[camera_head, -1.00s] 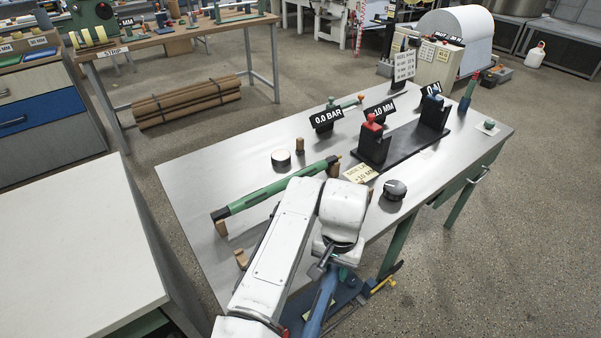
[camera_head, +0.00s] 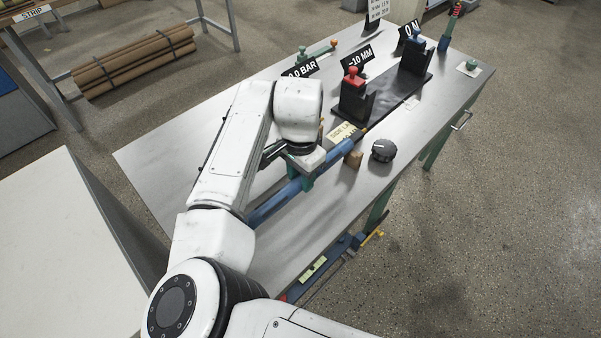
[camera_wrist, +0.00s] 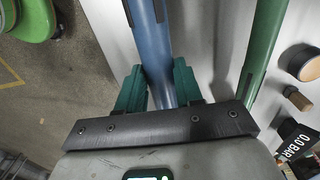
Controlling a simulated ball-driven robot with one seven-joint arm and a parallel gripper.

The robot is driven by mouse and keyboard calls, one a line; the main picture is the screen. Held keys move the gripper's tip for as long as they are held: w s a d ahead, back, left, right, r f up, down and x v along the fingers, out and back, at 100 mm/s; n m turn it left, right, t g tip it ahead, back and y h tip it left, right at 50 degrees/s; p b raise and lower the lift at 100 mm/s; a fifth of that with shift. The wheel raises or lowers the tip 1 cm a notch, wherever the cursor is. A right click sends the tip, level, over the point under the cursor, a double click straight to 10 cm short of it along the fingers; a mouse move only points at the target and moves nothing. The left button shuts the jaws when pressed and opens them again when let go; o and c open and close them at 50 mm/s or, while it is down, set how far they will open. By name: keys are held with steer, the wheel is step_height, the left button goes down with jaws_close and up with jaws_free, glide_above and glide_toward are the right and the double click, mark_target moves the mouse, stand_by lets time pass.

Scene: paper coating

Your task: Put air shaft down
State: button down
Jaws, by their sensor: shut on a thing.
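A blue air shaft (camera_head: 268,209) lies along the front side of the metal table, above or at its top. My gripper (camera_head: 306,177) is shut around it. In the wrist view, my gripper's green fingers (camera_wrist: 159,88) sit on both sides of the blue shaft (camera_wrist: 150,40). The shaft's far end is close to a wooden block (camera_head: 353,159); I cannot tell whether it rests there. Its near end is hidden behind my arm. A green shaft (camera_wrist: 262,50) lies roughly alongside, apart from the blue one; my arm mostly hides it in the head view.
The metal table (camera_head: 440,120) bears a black stand (camera_head: 385,103) with red and blue tops, a dark knob (camera_head: 383,150) and a sign reading -10 MM (camera_head: 359,59). A round pot (camera_wrist: 302,63) and a wooden peg (camera_wrist: 297,98) are beyond the green shaft. A lower blue rack (camera_head: 318,272) sits beside the table.

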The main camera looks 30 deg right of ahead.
steer(key=shift+r+g+p, duration=0.25)
steer(key=shift+g+p, duration=0.1)
steer(key=shift+g, duration=0.05)
steer(key=shift+f, duration=0.35)
steer(key=shift+a+f+b, duration=0.1)
steer(key=shift+f+b, duration=1.35)
steer(key=shift+f, duration=1)
steer(key=c, duration=0.7)
jaws_free()
steer(key=shift+f, duration=0.1)
steer(key=shift+o, duration=0.2)
steer(key=r, duration=0.7)
steer(key=w+r, duration=0.1)
steer(key=r, duration=0.2)
steer(key=shift+a+r, duration=0.2)
steer(key=shift+r, duration=0.15)
